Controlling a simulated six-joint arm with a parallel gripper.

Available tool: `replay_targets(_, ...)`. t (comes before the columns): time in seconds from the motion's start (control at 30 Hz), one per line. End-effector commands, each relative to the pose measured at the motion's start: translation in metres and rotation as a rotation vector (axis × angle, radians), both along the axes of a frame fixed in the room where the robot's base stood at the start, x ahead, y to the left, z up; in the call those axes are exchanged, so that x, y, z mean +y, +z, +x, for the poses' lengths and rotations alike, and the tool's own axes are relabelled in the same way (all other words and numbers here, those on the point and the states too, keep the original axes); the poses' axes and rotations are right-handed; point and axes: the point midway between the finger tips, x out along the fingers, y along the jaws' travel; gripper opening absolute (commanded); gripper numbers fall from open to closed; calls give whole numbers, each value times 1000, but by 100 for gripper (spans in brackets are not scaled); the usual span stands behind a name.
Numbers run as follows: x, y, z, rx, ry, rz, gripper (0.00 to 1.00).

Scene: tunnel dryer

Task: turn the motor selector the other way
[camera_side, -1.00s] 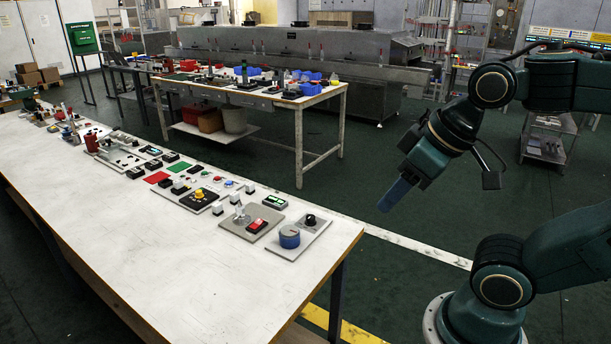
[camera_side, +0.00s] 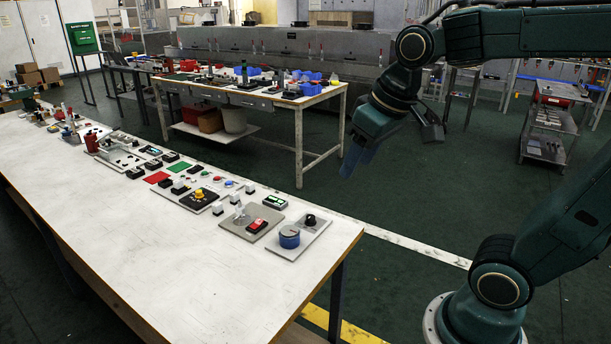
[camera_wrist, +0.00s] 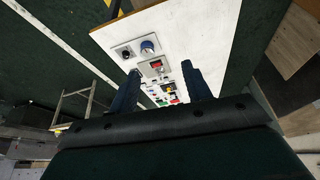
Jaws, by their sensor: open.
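Which control is the motor selector I cannot tell; no label is readable. At the near right end of the white bench, a grey plate carries a round blue knob (camera_side: 289,239) and a small black knob (camera_side: 310,219). Further left is a yellow knob (camera_side: 199,194) on a black base. My gripper (camera_side: 349,168) is open and empty, above and to the right of the bench end, touching nothing. In the wrist view my gripper (camera_wrist: 160,68) has its blue fingers apart, with the blue knob (camera_wrist: 147,45) and black knob (camera_wrist: 126,53) beyond them.
A red rocker switch (camera_side: 257,226) and a metal lever (camera_side: 240,214) sit beside the blue knob's plate. More controls run along the bench (camera_side: 180,260). Its front part is bare. A second table (camera_side: 300,103) with bins stands behind, and a grey trolley (camera_side: 545,135) at right.

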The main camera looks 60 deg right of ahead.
Motion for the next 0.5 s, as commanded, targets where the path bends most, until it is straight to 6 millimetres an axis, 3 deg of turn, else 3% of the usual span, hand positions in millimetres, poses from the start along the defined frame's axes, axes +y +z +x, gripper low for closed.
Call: replay_targets(0.5,-54,-18,103,130,-126,23,49)
